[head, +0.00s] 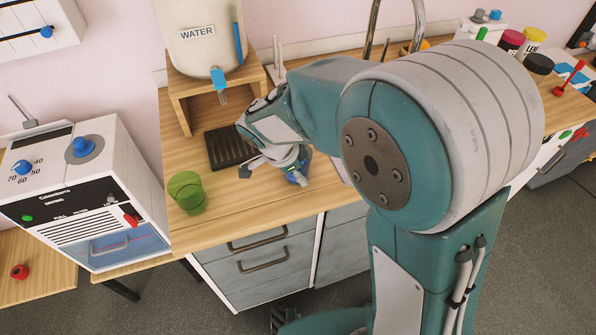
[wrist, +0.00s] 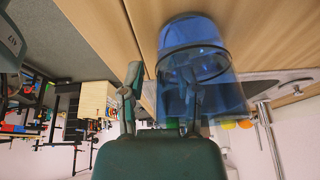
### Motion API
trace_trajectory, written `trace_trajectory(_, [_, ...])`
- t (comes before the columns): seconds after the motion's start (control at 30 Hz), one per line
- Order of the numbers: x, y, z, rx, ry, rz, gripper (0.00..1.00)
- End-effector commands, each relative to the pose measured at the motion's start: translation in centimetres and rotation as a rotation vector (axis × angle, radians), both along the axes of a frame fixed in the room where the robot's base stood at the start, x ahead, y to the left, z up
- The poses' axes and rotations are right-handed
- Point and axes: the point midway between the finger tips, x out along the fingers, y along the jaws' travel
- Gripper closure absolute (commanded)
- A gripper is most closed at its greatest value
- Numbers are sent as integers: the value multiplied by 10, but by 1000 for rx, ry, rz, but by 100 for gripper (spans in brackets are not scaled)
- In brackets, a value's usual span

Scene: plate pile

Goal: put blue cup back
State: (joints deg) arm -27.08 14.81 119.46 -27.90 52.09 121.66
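The blue cup (wrist: 222,98) is see-through and shows large in the wrist view, at the right finger of my gripper (wrist: 160,85). That finger overlaps the cup, and I cannot tell whether it is inside it or in front of it. The left finger stands apart from the cup, with a gap between the fingers, so the gripper looks open. In the head view my gripper (head: 272,166) is low over the wooden counter. A small part of the blue cup (head: 297,177) shows beside it near the counter's front edge; the rest is hidden.
A green cup (head: 187,192) stands left on the wooden counter (head: 232,215). A dark drip tray (head: 228,147) lies behind, below the water dispenser (head: 195,35) on its wooden stand. A white appliance (head: 80,190) is at left. Jars (head: 511,41) stand far right.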

Motion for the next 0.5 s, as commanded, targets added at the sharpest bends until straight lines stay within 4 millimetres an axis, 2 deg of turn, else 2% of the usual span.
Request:
trace_trajectory(0.27, [0,1,3,-1,-2,-1,57])
trace_trajectory(0.37, [-1,6,13,0,-4,1,57])
trace_trajectory(0.5, [-4,16,38,1,-6,1,57])
